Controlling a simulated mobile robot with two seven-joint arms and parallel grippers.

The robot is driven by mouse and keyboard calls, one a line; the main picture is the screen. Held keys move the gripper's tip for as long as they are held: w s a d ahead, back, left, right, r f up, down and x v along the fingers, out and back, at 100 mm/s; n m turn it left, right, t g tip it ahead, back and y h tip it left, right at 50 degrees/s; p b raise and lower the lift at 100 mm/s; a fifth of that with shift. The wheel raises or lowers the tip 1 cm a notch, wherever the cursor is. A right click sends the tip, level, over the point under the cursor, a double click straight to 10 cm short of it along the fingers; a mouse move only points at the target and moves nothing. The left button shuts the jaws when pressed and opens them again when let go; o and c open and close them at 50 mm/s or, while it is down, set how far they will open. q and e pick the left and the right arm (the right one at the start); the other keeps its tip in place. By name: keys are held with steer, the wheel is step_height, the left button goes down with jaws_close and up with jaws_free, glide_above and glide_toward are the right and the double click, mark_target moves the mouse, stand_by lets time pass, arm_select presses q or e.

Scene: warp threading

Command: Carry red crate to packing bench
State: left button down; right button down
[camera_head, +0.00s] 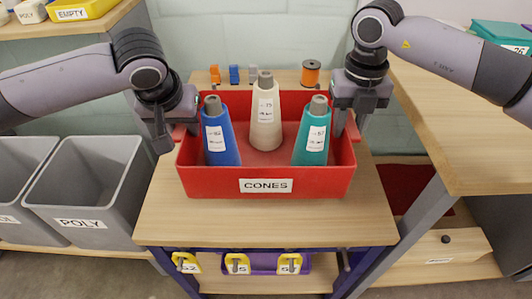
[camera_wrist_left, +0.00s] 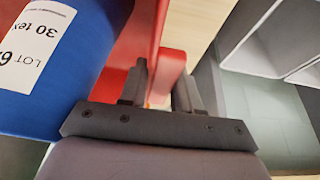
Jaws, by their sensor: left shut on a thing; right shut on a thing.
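The red crate (camera_head: 210,184), labelled CONES, sits level on a wooden-topped stand (camera_head: 265,222). It holds a blue cone (camera_head: 221,150), a cream cone (camera_head: 266,130) and a teal cone (camera_head: 310,155), all upright. My left gripper (camera_head: 178,130) is at the crate's left side. In the left wrist view its fingers (camera_wrist_left: 160,88) straddle a red handle (camera_wrist_left: 170,65) on the crate's side. My right gripper (camera_head: 350,122) is shut on the crate's right side; its fingertips are partly hidden. No sign marks which surface is the packing bench.
A wooden bench (camera_head: 460,125) stands close on the right, with a teal bin (camera_head: 503,34) at its back. Grey POLY bins (camera_head: 88,205) stand at left. Small orange and blue pieces and an orange spool (camera_head: 311,73) lie behind the crate. Yellow-tagged items (camera_head: 238,264) sit below the top.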

step_height(320, 180, up, 19)
steer(key=p, duration=1.8)
steer(key=shift+d+r, duration=0.1)
stand_by(0.5)
